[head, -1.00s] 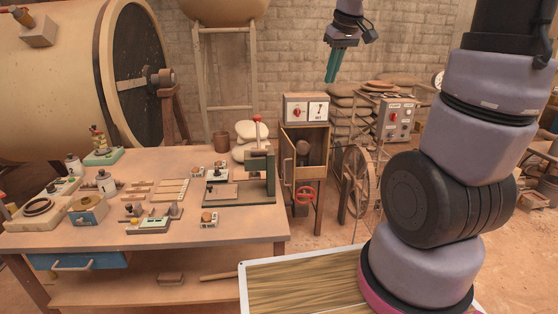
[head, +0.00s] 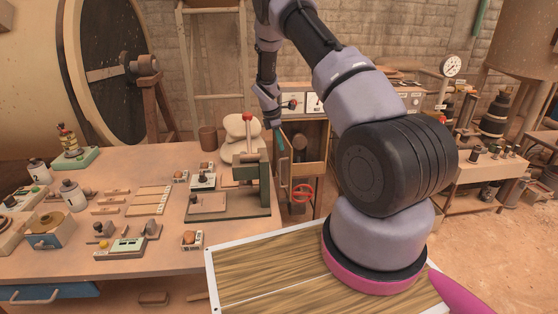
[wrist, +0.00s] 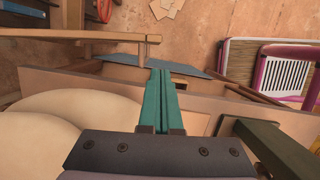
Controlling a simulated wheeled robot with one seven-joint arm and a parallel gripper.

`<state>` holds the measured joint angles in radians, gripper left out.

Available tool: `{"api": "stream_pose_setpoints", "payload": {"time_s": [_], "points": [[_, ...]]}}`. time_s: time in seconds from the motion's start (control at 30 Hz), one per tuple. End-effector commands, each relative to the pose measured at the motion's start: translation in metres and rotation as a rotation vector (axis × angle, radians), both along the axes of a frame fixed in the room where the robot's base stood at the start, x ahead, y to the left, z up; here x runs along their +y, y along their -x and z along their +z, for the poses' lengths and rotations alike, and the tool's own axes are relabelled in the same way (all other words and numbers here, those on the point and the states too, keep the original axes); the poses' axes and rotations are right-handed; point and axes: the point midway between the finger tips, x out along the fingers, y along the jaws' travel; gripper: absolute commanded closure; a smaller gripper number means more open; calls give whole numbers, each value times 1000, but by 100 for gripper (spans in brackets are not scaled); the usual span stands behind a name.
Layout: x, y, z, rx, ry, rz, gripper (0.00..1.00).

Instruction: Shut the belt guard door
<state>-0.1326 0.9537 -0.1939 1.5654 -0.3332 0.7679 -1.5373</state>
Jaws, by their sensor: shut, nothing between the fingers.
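The belt guard door (head: 284,172) is the narrow wooden panel at the left side of the wooden cabinet (head: 312,145). It stands open, swung out toward me, and the cabinet's dark inside shows. My gripper (head: 281,145) hangs down at the top of the door, its teal fingers shut and empty. In the wrist view the closed fingers (wrist: 161,74) reach across the long wooden edge of what looks like the door (wrist: 105,89). I cannot tell whether they touch it. My arm hides part of the cabinet's right side.
Pale sacks (head: 243,130) lie left of the door. A green press (head: 252,172) stands close by on the workbench (head: 150,262). A red handwheel (head: 301,192) is low at the cabinet's front. Switch boxes (head: 314,103) sit on top of the cabinet.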

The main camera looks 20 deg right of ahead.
Motion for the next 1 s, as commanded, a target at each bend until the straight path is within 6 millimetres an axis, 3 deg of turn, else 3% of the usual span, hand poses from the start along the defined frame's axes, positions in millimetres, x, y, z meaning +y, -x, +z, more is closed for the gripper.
{"api": "stream_pose_setpoints", "payload": {"time_s": [0.17,0.6,1.0], "points": [[-4,0,-18,9,5,16,100],[-22,2,-89,7,3,12,100],[-25,2,-101,5,3,12,100]]}}
